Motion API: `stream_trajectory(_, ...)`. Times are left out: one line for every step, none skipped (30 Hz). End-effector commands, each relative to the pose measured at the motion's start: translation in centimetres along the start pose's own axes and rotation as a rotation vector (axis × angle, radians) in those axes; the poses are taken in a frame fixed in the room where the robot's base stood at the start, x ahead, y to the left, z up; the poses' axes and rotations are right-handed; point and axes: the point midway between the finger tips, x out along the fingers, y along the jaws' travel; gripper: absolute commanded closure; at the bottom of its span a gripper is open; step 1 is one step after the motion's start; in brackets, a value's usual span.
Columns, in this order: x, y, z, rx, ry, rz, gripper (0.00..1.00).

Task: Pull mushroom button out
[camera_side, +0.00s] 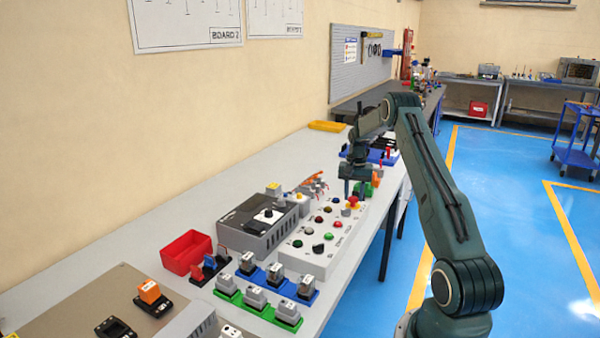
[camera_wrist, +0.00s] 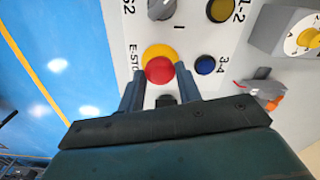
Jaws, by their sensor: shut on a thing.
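The mushroom button (camera_wrist: 159,70) is a red round cap in front of a yellow collar (camera_wrist: 158,50), beside the E-STOP lettering on a pale control panel (camera_wrist: 216,110). In the side view the red cap (camera_side: 353,201) is at the far right end of the panel (camera_side: 300,258). My gripper (camera_wrist: 158,76) has one finger on each side of the red cap and is shut on it. In the side view my gripper (camera_side: 356,192) reaches down over the button from above. The exact finger contact is hard to see.
Beside the button on the panel are a blue button (camera_wrist: 205,64), a grey selector knob (camera_wrist: 160,8) and a yellow button (camera_wrist: 221,9). A grey box with a dial (camera_side: 262,222) stands left of the panel. A red bin (camera_side: 186,252) sits further left.

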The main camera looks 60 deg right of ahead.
Motion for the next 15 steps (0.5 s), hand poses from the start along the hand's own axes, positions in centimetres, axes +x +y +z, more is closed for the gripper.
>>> stream_trajectory(-0.66, -0.03, -0.07, 0.0, 0.004, -0.002, 1.0)
stream_trajectory(-0.78, -0.03, -0.06, 0.0, 0.003, -0.001, 1.0)
stream_trajectory(-0.82, -0.02, -0.05, 0.0, 0.002, -0.001, 1.0)
stream_trajectory(-0.82, -0.02, -0.05, 0.0, 0.002, -0.001, 1.0)
stream_trajectory(-0.85, -0.02, -0.06, 0.0, 0.003, -0.001, 1.0)
stream_trajectory(-0.89, -0.02, -0.07, 0.0, 0.003, -0.001, 1.0)
stream_trajectory(-0.92, -0.03, -0.07, 0.0, 0.003, -0.002, 1.0)
stream_trajectory(-0.95, -0.03, -0.08, 0.0, 0.003, -0.002, 1.0)
stream_trajectory(-0.98, -0.03, -0.08, 0.0, 0.004, -0.002, 0.62)
stream_trajectory(-0.99, -0.03, -0.08, 0.0, 0.004, -0.002, 0.56)
stream_trajectory(-0.96, -0.02, -0.08, 0.0, 0.003, -0.002, 0.5)
stream_trajectory(-0.92, -0.02, -0.07, 0.0, 0.003, -0.001, 0.44)
stream_trajectory(-0.89, -0.02, -0.06, 0.0, 0.003, -0.001, 0.44)
stream_trajectory(-0.87, -0.02, -0.06, 0.0, 0.003, -0.001, 0.44)
stream_trajectory(-0.84, -0.01, -0.06, 0.0, 0.002, -0.001, 0.44)
